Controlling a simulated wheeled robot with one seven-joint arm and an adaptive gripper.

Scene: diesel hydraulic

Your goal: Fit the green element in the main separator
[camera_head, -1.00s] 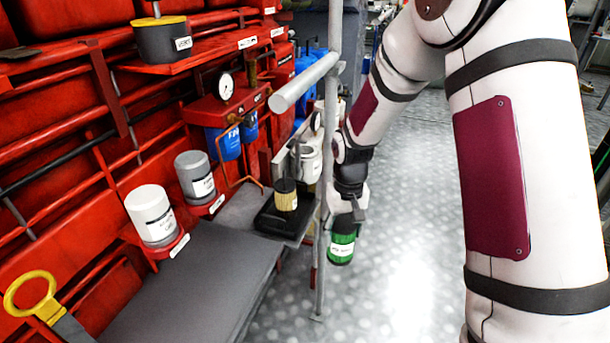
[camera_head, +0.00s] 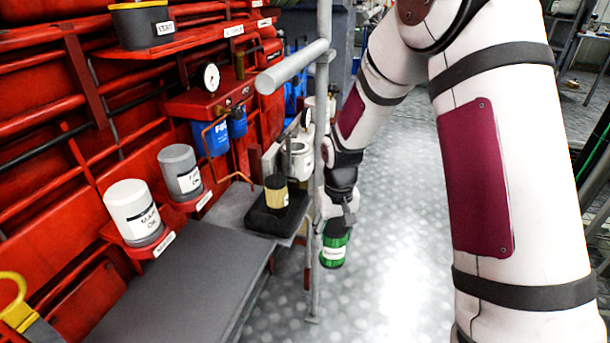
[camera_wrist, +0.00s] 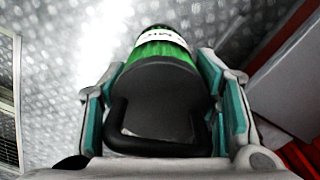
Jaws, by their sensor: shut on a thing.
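The green element (camera_head: 334,250) is a green cylinder with a white label band and a dark top with a loop handle. My gripper (camera_head: 338,222) is shut on its dark top and holds it in the air over the metal floor, right of the grey upright pole. In the wrist view the green element (camera_wrist: 160,48) sits between the two fingers (camera_wrist: 165,110), its green side pointing away. Its label is only partly readable. A white-bodied pot (camera_head: 300,160) stands beyond the black tray, partly hidden by the pole; I cannot tell whether it is the main separator.
A grey pole with a horizontal rail (camera_head: 292,68) stands just left of my arm. A black tray (camera_head: 262,222) holds a tan and black element (camera_head: 276,191). White (camera_head: 132,208) and grey canisters (camera_head: 180,168) stand on red brackets above a grey bench (camera_head: 185,285).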

